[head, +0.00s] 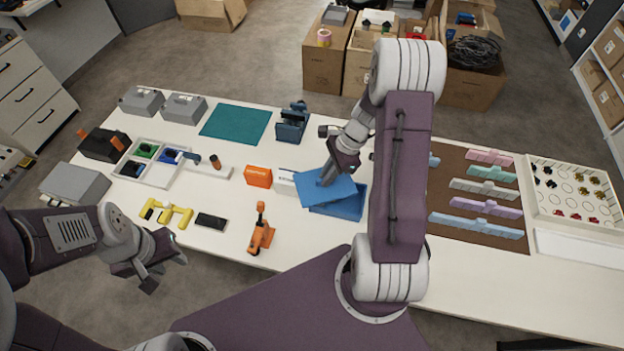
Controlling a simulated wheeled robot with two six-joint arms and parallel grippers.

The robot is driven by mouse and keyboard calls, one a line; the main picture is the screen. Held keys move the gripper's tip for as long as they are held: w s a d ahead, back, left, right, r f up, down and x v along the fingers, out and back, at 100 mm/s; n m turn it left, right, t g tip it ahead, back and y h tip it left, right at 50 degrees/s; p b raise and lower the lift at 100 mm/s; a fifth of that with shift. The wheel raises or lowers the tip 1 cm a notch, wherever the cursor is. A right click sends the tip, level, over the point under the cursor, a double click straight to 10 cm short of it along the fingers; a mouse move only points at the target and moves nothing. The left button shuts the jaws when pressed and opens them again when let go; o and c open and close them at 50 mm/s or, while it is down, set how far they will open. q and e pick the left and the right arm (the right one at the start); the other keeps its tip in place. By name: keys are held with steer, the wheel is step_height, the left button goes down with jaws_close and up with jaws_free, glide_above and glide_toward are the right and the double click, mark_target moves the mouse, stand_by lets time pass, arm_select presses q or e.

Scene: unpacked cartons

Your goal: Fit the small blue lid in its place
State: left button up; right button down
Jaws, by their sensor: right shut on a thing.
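A small blue lid (318,192) is held tilted over a blue open box (352,207) on the table, right of the middle. The lid covers much of the box's left part, so I cannot tell whether the two touch. My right gripper (330,175) is shut on the lid from above, around its raised grip. My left gripper (166,273) is empty and its fingers look apart. It hangs off the table's front edge at the lower left, far from the lid.
Close left of the box are a white carton (284,183) and an orange carton (259,176). A dark blue device (292,123) stands behind. An orange tool (261,233) lies in front left. A brown mat (445,168) with pastel bars lies right. My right forearm hides table between.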

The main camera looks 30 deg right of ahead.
mark_target(345, 182)
steer(key=d+m, duration=0.1)
steer(key=m, duration=0.1)
steer(key=s+d+m+t, duration=0.1)
steer(key=m, duration=0.1)
steer(key=d+m+t+h, duration=0.1)
steer(key=d, duration=0.1)
steer(key=shift+s+f+m, duration=0.2)
steer(key=shift+s+m, duration=0.15)
steer(key=shift+m, duration=0.05)
steer(key=shift+d+f+m, duration=0.15)
steer(key=shift+d+m, duration=0.15)
steer(key=shift+d, duration=0.05)
steer(key=shift+a+f+b, duration=0.1)
steer(key=shift+f+b, duration=0.55)
step_height(345, 182, down, 3)
steer(key=b, duration=0.3)
steer(key=shift+f, duration=0.15)
steer(key=shift+f+b, duration=1.1)
steer(key=shift+f, duration=0.05)
steer(key=c, duration=1.4)
jaws_free()
steer(key=shift+r, duration=0.1)
